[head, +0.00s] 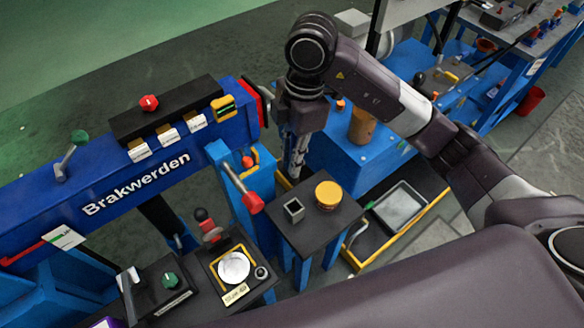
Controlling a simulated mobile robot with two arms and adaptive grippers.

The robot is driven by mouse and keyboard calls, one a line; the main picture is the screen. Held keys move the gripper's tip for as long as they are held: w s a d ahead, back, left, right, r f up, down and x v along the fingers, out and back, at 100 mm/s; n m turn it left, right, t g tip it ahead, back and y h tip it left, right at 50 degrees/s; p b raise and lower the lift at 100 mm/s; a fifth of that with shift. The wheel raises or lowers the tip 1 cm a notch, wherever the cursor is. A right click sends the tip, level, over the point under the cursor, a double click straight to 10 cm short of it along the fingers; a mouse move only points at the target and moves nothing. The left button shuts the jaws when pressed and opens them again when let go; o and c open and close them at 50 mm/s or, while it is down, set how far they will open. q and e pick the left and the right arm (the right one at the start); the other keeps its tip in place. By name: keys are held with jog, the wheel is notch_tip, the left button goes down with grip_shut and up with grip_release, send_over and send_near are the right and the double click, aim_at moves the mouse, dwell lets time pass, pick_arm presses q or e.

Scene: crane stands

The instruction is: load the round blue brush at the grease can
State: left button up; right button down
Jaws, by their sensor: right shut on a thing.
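My right gripper (296,170) comes down from the dark arm at the top centre and points at the small black stand. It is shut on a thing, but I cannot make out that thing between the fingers. The round blue brush is not clearly visible anywhere. A round can with a yellow top (328,194), which looks like the grease can, stands upright on the black stand, to the right of and below the fingertips. A small square open grey holder (294,209) stands beside it and looks empty. My left gripper is not in view.
A grey tray (400,206) lies at the right. A white dish (234,267) sits at the front.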

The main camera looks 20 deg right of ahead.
jog(key=shift+d+r, duration=0.2)
jog(key=shift+r, duration=0.15)
jog(key=w+d+f+b, duration=0.2)
jog(key=d+f, duration=0.8)
jog(key=f, duration=0.3)
jog(key=shift+d+f, duration=0.25)
jog(key=shift+d, duration=0.1)
jog(key=shift+f+b, duration=0.3)
jog(key=shift+f, duration=0.25)
dwell(0.5)
jog(key=shift+s, duration=0.1)
dwell(0.9)
notch_tip(320, 180, up, 7)
jog(key=p, duration=0.6)
